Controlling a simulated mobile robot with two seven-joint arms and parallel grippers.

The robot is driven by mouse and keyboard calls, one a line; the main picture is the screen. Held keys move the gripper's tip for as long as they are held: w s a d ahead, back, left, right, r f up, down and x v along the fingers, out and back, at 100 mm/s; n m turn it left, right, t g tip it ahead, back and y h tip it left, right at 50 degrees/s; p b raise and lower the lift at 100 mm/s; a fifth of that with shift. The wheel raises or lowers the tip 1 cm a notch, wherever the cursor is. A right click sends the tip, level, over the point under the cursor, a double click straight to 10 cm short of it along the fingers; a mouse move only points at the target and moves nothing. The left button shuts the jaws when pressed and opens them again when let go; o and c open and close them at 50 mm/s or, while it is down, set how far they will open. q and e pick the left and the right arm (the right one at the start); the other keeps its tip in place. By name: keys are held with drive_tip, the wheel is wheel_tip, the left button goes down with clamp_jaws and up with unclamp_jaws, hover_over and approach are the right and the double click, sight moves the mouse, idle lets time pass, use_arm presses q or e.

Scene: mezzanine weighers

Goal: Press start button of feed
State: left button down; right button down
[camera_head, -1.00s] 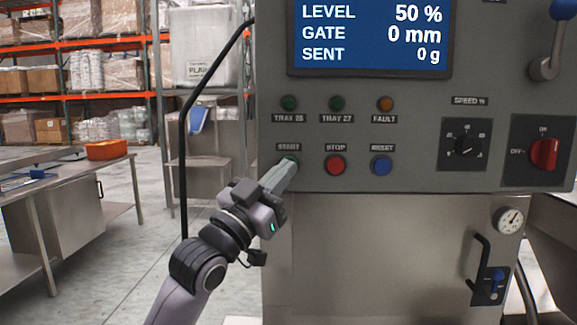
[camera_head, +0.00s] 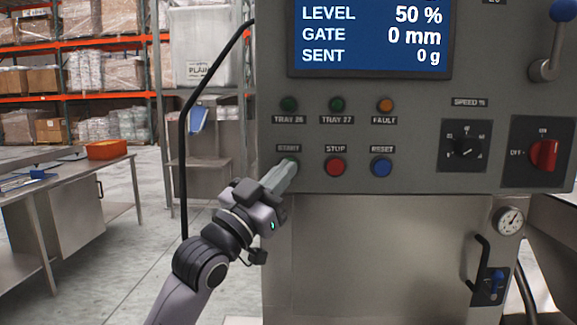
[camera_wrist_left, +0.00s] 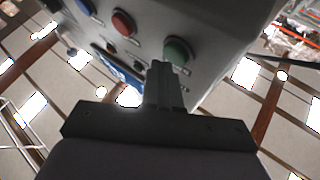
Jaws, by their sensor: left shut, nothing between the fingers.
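The green start button (camera_head: 289,163) sits at the lower left of the grey control panel (camera_head: 400,110), under the START label. My left gripper (camera_head: 287,172) is shut and empty, its fingertips right at the button and covering most of it in the head view. In the left wrist view the green button (camera_wrist_left: 178,50) shows just beyond and beside the closed fingertips (camera_wrist_left: 160,66). I cannot tell whether they touch it. The screen (camera_head: 370,38) reads LEVEL 50 %, GATE 0 mm, SENT 0 g. My right gripper is not in view.
A red stop button (camera_head: 335,166) and a blue reset button (camera_head: 381,166) sit to the right of start. Farther right are a speed dial (camera_head: 466,146) and a red switch (camera_head: 543,154). A black cable (camera_head: 184,130) hangs left of the panel. A steel table (camera_head: 70,185) stands at left.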

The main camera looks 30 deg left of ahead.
use_arm(q)
drive_tip(key=shift+w+a, duration=0.25)
drive_tip(key=shift+w, duration=0.15)
idle(0.8)
drive_tip(key=shift+s, duration=0.1)
drive_tip(key=shift+s+d, duration=0.45)
drive_tip(key=shift+s, duration=0.2)
drive_tip(key=shift+p, duration=0.3)
drive_tip(key=s+d, duration=0.1)
drive_tip(key=s, duration=0.1)
drive_tip(key=s+d, duration=0.1)
drive_tip(key=s, duration=0.1)
drive_tip(key=shift+s+d+p, duration=0.1)
drive_tip(key=shift+d+p, duration=0.2)
drive_tip(key=shift+p, duration=0.1)
drive_tip(key=shift+f, duration=0.15)
idle(0.4)
